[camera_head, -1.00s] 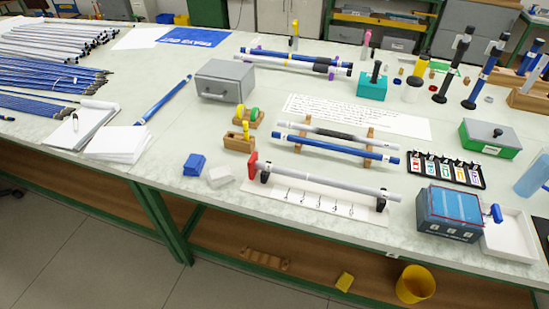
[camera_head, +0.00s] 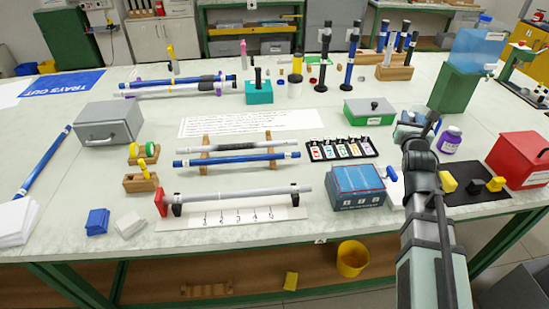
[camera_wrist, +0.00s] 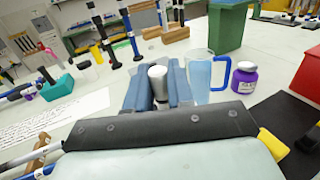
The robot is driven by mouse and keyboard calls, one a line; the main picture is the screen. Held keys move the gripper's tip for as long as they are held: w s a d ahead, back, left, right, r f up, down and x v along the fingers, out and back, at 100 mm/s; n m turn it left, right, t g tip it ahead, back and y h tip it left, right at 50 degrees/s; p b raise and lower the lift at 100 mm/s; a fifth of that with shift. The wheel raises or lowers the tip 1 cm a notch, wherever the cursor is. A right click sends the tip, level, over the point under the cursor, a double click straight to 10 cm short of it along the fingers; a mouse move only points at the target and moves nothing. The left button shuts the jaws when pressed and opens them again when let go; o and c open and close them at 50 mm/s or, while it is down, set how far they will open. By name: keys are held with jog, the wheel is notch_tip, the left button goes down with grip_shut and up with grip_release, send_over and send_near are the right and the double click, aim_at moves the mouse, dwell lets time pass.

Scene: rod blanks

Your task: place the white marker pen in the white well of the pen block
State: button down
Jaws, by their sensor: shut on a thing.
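My gripper (camera_head: 418,122) is on the right side of the bench, seen from behind past the forearm. In the wrist view its grey-blue fingers (camera_wrist: 157,92) are shut on a pale, silvery-white cylinder, which looks like the white marker pen (camera_wrist: 157,76). Only its near end shows; the rest is hidden between the fingers. A black block with a row of colour-marked places, which looks like the pen block (camera_head: 341,149), lies left of my gripper and apart from it. I cannot make out which of its places is the white well.
A light-blue jug (camera_wrist: 200,76) stands just beyond my fingers, with a purple jar (camera_head: 450,140) to its right. A green box (camera_head: 369,111), a blue box (camera_head: 357,187) and a red box (camera_head: 522,160) are nearby. Rods on stands occupy the left-middle.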

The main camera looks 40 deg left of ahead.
jog(key=s+a+f+n+g+y, duration=0.1)
jog(key=s+a+n+g+y, duration=0.15)
jog(key=s+a, duration=0.8)
jog(key=s+a+f+n+g+y, duration=0.1)
jog(key=s+a+n+g+y, duration=0.35)
jog(key=a, duration=1.05)
jog(key=s+a+f+m+t+y, duration=0.1)
jog(key=s+a, duration=0.9)
jog(key=a, duration=0.2)
jog(key=s+a+f+n+g+y, duration=0.1)
jog(key=s+a+f+n+g, duration=0.1)
jog(key=s+a, duration=0.9)
jog(key=s+a+f+n+g+y, duration=0.1)
jog(key=s+a+g, duration=0.35)
jog(key=s, duration=1.05)
jog(key=s+a+f+n+g+y, duration=0.1)
jog(key=s+a+f+n, duration=0.1)
jog(key=s+a, duration=0.95)
jog(key=w+a+r+m+t+h, duration=0.25)
jog(key=w+m+t+h, duration=0.2)
jog(key=t, duration=0.35)
notch_tip(320, 180, down, 10)
jog(key=w, duration=0.1)
jog(key=shift+d+r+m+y, duration=0.25)
jog(key=shift+d+m+y, duration=0.1)
jog(key=shift+d, duration=0.1)
jog(key=shift+w+f, duration=0.1)
